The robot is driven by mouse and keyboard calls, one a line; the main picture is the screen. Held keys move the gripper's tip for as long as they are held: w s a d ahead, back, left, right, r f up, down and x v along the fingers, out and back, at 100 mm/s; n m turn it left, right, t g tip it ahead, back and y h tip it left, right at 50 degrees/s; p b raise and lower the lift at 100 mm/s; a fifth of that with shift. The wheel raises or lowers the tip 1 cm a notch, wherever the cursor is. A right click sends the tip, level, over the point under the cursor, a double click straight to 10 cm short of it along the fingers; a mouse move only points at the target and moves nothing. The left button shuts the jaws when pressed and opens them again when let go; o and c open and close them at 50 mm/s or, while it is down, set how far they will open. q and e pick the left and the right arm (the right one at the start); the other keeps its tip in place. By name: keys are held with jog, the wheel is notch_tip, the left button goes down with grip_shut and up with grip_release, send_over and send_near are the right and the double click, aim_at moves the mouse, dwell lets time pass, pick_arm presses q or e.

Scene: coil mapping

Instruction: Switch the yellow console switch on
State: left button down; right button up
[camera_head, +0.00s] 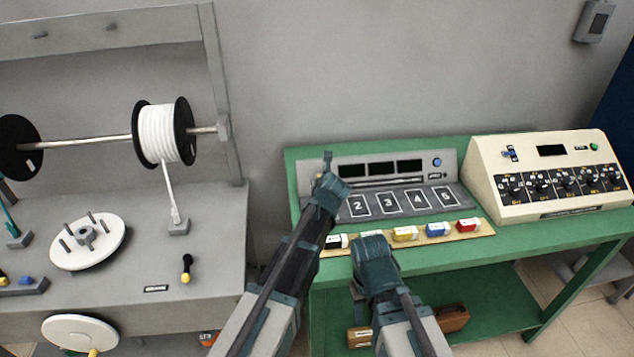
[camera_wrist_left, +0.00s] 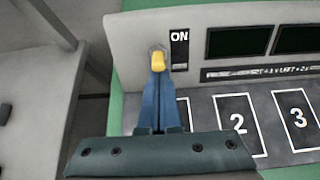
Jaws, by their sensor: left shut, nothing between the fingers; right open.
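The yellow switch (camera_wrist_left: 158,60) shows in the left wrist view, on the upright face of the grey console (camera_wrist_left: 142,30). A black ON label (camera_wrist_left: 179,48) is just right of it. My left gripper (camera_wrist_left: 158,76) is shut and empty, its fingertips right at the lower edge of the switch; I cannot tell whether they touch. In the head view my left gripper (camera_head: 328,162) is at the left end of the console (camera_head: 448,168) and largely covers the switch. My right gripper (camera_head: 370,250) is open, low in front of the green table's front edge.
The green table (camera_head: 560,234) also carries a wooden strip of coloured blocks (camera_head: 404,234) and a beige control box (camera_head: 540,205). A grey bench (camera_head: 205,240) with a white wire spool (camera_head: 160,133) stands at the left.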

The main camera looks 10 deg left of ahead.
pick_arm(q)
jog(key=shift+r, duration=0.25)
jog(key=shift+w+a+r+p, duration=0.1)
jog(key=shift+w+r+p, duration=0.15)
jog(key=shift+r+p, duration=0.25)
jog(key=shift+f, duration=0.2)
jog(key=shift+r, duration=0.15)
jog(key=shift+r+p, duration=0.6)
jog(key=shift+p, duration=0.15)
jog(key=shift+w+r, duration=0.1)
jog(key=shift+r, duration=0.1)
